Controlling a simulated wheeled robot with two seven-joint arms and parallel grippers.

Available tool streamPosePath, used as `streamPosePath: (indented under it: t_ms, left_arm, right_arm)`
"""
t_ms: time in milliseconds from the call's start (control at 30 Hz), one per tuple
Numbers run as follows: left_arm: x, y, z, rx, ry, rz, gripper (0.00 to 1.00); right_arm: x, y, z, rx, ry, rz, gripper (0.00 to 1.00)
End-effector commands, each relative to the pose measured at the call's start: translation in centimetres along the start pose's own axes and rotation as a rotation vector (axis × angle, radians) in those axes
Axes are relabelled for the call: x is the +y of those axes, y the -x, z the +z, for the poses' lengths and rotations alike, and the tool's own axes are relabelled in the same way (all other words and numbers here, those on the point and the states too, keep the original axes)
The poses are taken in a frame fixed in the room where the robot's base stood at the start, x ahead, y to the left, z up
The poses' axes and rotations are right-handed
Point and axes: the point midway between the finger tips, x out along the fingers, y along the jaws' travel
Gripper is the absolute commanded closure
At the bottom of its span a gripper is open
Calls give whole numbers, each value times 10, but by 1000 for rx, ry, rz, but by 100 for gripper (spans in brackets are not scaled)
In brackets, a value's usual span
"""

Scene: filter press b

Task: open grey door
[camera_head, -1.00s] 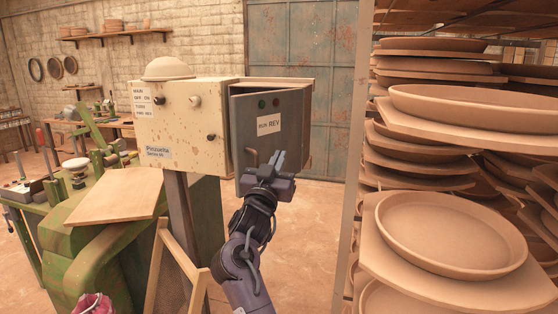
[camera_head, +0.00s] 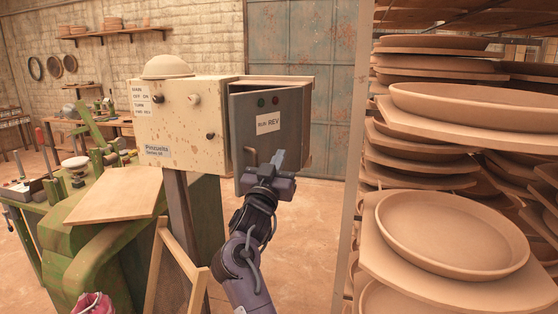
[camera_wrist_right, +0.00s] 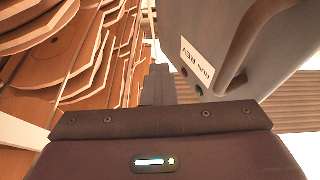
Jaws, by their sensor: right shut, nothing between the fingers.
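The grey door (camera_head: 266,132) hangs on the right part of a control box and stands partly open, its free edge toward me. It has a "RUN REV" label, a green and a red button, and a handle (camera_head: 251,150) low on its left side. My right gripper (camera_head: 279,158) is shut and empty in front of the door's lower right part. In the right wrist view the grey door (camera_wrist_right: 225,40) is on the right, with its handle (camera_wrist_right: 250,40) beside the shut fingers (camera_wrist_right: 158,85). Contact cannot be told. My left gripper is not in view.
The cream control box (camera_head: 180,125) with knobs stands on a post above a green machine (camera_head: 95,240). A rack of clay plates (camera_head: 450,235) on boards stands close on the right, behind an upright post (camera_head: 357,130). Floor between the box and rack is free.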

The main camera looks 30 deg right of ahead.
Motion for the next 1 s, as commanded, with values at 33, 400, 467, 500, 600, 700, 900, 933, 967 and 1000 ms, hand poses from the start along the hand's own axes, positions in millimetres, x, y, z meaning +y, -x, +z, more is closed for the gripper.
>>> streamPosePath:
  t_ms: [33, 400, 467, 500, 600, 700, 900, 933, 967, 1000]
  left_arm:
    - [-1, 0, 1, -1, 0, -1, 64]
    - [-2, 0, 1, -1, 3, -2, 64]
    - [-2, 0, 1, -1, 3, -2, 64]
    - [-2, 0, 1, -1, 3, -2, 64]
    - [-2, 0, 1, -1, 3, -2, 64]
    - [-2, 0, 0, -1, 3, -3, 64]
    - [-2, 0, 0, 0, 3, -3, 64]
    - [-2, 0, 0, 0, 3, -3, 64]
    - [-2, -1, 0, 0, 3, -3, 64]
    - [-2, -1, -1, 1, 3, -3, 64]
  right_arm:
    - [0, 0, 0, 0, 0, 0, 100]
    - [0, 0, 0, 0, 0, 0, 100]
    - [0, 0, 0, 0, 0, 0, 100]
    - [0, 0, 0, 0, 0, 0, 96]
    - [0, 0, 0, 0, 0, 0, 82]
    - [0, 0, 0, 0, 0, 0, 80]
    - [0, 0, 0, 0, 0, 0, 80]
    - [0, 0, 1, 0, 0, 0, 80]
    - [0, 0, 1, 0, 0, 0, 80]
    - [0, 0, 2, 0, 0, 0, 80]
